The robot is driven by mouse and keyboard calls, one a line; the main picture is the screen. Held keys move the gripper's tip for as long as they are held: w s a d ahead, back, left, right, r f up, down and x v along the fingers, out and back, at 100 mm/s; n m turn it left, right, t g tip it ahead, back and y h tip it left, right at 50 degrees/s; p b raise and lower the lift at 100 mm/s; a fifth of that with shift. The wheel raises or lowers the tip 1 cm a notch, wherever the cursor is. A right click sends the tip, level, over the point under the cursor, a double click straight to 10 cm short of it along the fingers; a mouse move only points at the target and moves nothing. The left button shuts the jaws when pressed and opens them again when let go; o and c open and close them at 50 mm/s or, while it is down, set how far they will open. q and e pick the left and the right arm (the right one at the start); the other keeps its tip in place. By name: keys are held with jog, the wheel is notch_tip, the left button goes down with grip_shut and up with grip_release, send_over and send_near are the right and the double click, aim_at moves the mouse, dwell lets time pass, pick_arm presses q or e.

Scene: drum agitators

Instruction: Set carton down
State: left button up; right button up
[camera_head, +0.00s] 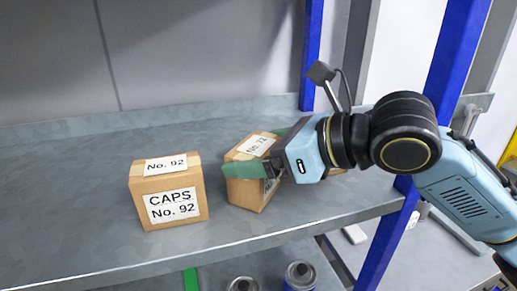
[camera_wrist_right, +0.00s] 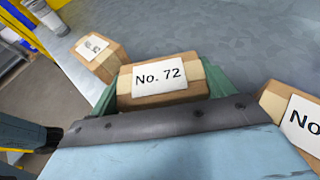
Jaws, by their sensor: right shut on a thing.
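A brown carton labelled No. 72 (camera_head: 247,193) is between the green fingers of my right gripper (camera_head: 255,160) on the grey metal shelf. In the right wrist view the carton (camera_wrist_right: 165,78) sits between both green fingers of the gripper (camera_wrist_right: 162,90), its No. 72 label facing the camera. It looks upright and at or very close to the shelf surface; I cannot tell whether it touches. My left gripper is not in view.
A carton labelled CAPS No. 92 (camera_head: 168,195) stands to the left on the shelf (camera_head: 70,220). Another carton (camera_wrist_right: 98,55) shows in the right wrist view, mostly hidden behind my gripper in the head view. Cans (camera_head: 300,275) stand below. The shelf's left side is clear.

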jog(key=shift+f, duration=0.15)
jog(key=o, duration=0.8)
jog(key=shift+d+r, duration=0.1)
jog(key=shift+r, duration=0.1)
jog(key=b+v, duration=0.2)
jog(key=v, duration=0.9)
jog(key=shift+s+d+r+b, duration=0.2)
jog(key=shift+d+r+b, duration=0.05)
jog(key=shift+d+b, duration=0.05)
